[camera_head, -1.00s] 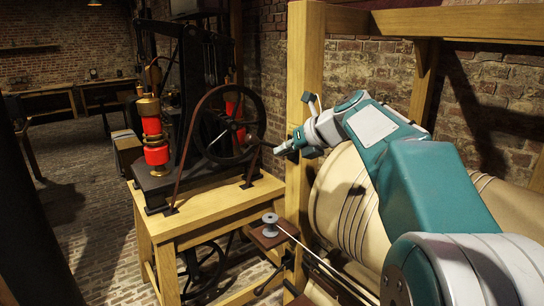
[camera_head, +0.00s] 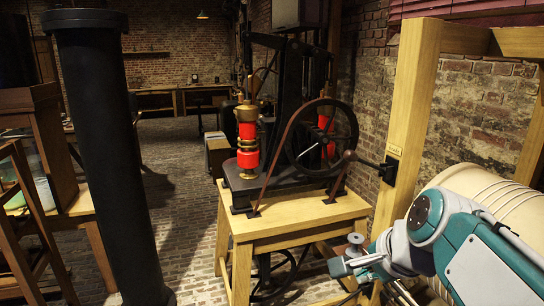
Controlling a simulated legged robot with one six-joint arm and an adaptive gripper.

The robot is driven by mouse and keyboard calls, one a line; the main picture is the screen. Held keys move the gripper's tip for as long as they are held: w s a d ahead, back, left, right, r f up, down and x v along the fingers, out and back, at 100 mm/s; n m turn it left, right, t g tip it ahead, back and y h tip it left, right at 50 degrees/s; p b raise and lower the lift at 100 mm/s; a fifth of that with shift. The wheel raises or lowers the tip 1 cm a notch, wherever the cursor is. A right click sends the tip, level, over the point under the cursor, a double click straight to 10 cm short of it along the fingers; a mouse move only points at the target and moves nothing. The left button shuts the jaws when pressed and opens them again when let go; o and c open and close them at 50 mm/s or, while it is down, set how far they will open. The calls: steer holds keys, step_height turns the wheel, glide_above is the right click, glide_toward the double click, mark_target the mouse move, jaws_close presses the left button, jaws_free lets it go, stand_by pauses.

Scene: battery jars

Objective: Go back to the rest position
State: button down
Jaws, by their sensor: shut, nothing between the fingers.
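My arm, teal, white and grey, reaches in from the lower right of the head view. My gripper (camera_head: 345,266) is at its left end, small and pointing left, shut and empty. It is in front of the right side of the wooden table (camera_head: 295,226) that carries the machine. A grey spool (camera_head: 355,241) shows just above and behind the gripper. I cannot tell the exact gap between the gripper and the table.
The machine has a black flywheel (camera_head: 322,138) and a red cylinder (camera_head: 248,140). A wooden post (camera_head: 408,125) and a large cream drum (camera_head: 500,200) stand on the right. A black column (camera_head: 105,150) stands at the left. The brick floor (camera_head: 185,225) between column and table is clear.

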steer(key=s+f+n+h, duration=0.2)
steer(key=s+f+n, duration=0.7)
steer(key=n, duration=0.5)
steer(key=shift+s+d+h, duration=0.25)
steer(key=shift+s+h, duration=0.05)
steer(key=shift+s, duration=0.8)
